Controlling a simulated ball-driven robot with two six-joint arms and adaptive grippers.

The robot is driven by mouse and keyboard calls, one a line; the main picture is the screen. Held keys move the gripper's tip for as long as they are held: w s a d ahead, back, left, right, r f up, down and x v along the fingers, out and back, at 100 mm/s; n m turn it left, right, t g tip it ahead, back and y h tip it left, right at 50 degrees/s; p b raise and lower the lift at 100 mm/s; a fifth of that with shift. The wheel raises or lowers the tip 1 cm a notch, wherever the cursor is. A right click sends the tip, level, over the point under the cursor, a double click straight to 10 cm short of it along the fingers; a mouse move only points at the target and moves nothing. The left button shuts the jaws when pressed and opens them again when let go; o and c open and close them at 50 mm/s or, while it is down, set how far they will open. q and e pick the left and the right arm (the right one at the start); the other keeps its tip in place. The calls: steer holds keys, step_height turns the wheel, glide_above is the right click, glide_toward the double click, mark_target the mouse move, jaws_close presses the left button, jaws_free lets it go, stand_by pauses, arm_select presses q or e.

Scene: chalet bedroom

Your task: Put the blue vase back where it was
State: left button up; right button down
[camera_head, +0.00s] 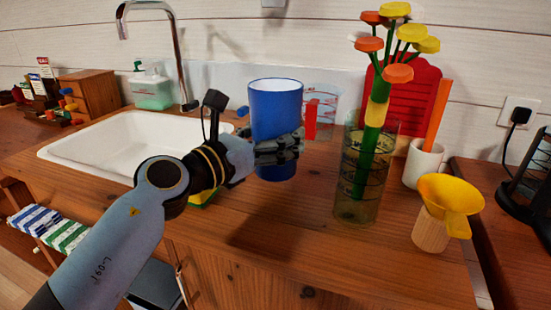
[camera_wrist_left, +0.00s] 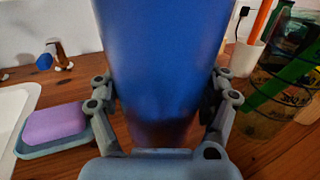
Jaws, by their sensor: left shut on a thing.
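The blue vase (camera_head: 275,112) is a tall cylinder with a white inside, upright at the wooden counter between the sink and the glass vase. My left gripper (camera_head: 278,150) is shut on it, with fingers around its lower half. In the left wrist view the blue vase (camera_wrist_left: 165,65) fills the middle, with a finger on each side. I cannot tell whether its base touches the counter (camera_head: 290,240). My right gripper is not in view.
A glass vase (camera_head: 352,205) with toy flowers stands to the right. A measuring jug (camera_head: 322,105) is behind. A yellow funnel (camera_head: 450,192) and white cup (camera_head: 424,165) are farther right. The white sink (camera_head: 110,150) is left. A purple sponge (camera_wrist_left: 55,123) lies in a dish.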

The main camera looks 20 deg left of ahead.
arm_select(q)
steer(key=shift+f+b, duration=0.5)
steer(key=shift+f, duration=0.85)
steer(key=shift+f, duration=0.15)
steer(key=o, duration=1.7)
steer(key=shift+f, duration=0.1)
steer(key=shift+s+r, duration=0.15)
steer(key=shift+r, duration=0.05)
steer(key=v, duration=1.1)
steer(key=shift+f+b, duration=0.1)
steer(key=shift+b, duration=0.2)
steer(key=shift+s+a, duration=0.2)
steer(key=shift+s, duration=0.2)
